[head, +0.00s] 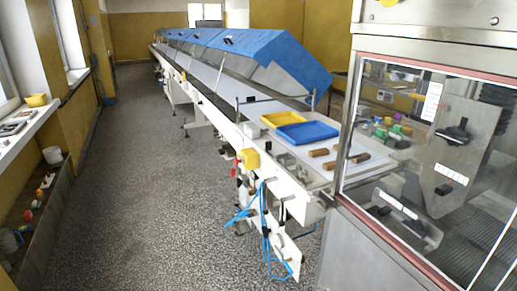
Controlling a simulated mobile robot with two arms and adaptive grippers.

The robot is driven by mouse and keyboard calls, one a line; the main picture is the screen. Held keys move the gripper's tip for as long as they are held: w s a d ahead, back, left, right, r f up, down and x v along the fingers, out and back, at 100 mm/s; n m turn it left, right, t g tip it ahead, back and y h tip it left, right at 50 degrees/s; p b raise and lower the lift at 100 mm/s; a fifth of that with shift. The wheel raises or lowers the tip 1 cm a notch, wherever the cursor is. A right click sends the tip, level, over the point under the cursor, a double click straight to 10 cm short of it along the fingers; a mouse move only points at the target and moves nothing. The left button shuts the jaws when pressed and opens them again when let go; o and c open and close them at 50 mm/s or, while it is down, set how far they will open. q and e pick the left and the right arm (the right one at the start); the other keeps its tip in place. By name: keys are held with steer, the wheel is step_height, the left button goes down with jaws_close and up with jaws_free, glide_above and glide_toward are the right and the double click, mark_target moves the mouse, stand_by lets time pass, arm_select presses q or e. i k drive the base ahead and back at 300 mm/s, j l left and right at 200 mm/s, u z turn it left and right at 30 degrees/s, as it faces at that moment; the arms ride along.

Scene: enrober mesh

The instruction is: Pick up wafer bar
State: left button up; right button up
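Three small brown bars lie apart on the white conveyor surface (375,172) near its right end, just left of the glass-fronted machine. They look like the wafer bars: the left wafer bar (318,153), the near wafer bar (330,165) and the right wafer bar (360,158). At this size their texture cannot be made out. Neither of my grippers shows in the head view, and nothing is seen touching the bars.
A blue tray (307,132) and a yellow tray (283,118) stand behind the bars. The glass-fronted machine (430,150) closes off the right. Blue hoses (265,225) hang at the conveyor's near side. The speckled floor (150,180) to the left is clear.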

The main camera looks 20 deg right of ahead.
mark_target(330, 166)
steer(key=i+j, duration=0.1)
steer(key=i, duration=0.65)
steer(key=i+j, duration=0.1)
steer(key=i, duration=0.65)
steer(key=i+j+z, duration=0.1)
steer(key=i+z, duration=0.35)
steer(key=i+j+z, duration=0.2)
steer(key=z, duration=0.3)
steer(key=i+j+z, duration=0.45)
steer(key=k+l, duration=0.05)
steer(key=k, duration=0.05)
